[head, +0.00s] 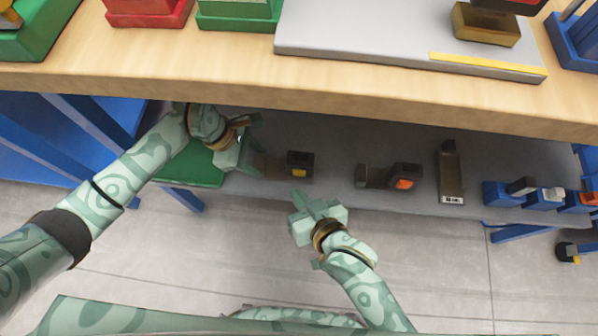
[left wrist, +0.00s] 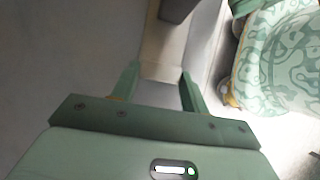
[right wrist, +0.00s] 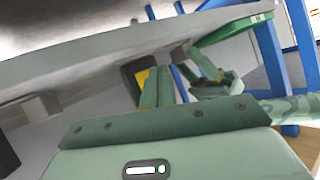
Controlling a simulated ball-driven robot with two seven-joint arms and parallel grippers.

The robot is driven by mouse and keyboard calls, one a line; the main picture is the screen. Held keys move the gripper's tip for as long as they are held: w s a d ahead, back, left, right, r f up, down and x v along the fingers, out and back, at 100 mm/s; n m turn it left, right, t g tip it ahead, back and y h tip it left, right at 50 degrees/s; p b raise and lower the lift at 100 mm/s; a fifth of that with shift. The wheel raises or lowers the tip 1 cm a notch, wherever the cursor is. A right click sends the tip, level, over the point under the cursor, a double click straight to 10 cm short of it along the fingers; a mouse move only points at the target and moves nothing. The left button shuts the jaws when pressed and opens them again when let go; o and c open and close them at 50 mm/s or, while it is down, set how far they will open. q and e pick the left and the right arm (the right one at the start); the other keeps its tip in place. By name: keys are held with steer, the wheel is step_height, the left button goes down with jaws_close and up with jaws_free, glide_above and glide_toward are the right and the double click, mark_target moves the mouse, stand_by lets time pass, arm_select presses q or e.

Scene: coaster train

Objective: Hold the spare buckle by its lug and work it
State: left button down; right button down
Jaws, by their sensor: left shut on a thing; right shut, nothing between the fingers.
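A dark buckle (head: 300,164) with a yellow face lies on the grey shelf under the bench top; its tan lug (head: 268,166) points left. My left gripper (head: 243,160) is shut on this lug. In the left wrist view the lug (left wrist: 163,60) runs between the two fingers, with the dark buckle body (left wrist: 178,9) beyond. My right gripper (head: 301,197) is shut and empty, just in front of the buckle and apart from it in the head view. In the right wrist view its fingers partly cover the buckle (right wrist: 132,76). I cannot tell the buckle's inner state.
Another buckle (head: 405,175) with an orange face, a long dark piece with a label (head: 451,172) and blue holders (head: 505,194) stand to the right on the shelf. A green tray (head: 190,172) is at left. The wooden bench top (head: 250,88) overhangs the shelf.

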steer(key=s, duration=0.3)
steer(key=shift+s, duration=0.3)
stand_by(0.3)
arm_select(q)
steer(key=c, duration=0.7)
jaws_free()
steer(key=shift+o, duration=0.2)
steer(key=v, duration=1.1)
steer(key=s+p, duration=0.8)
steer(key=s, duration=0.6)
steer(key=shift+a+r, duration=0.35)
steer(key=shift+a, duration=0.1)
arm_select(e)
step_height(320, 180, up, 12)
steer(key=w+t, duration=0.1)
steer(key=shift+w+f+n, duration=0.15)
steer(key=shift+w+n, duration=0.05)
steer(key=shift+n, duration=0.1)
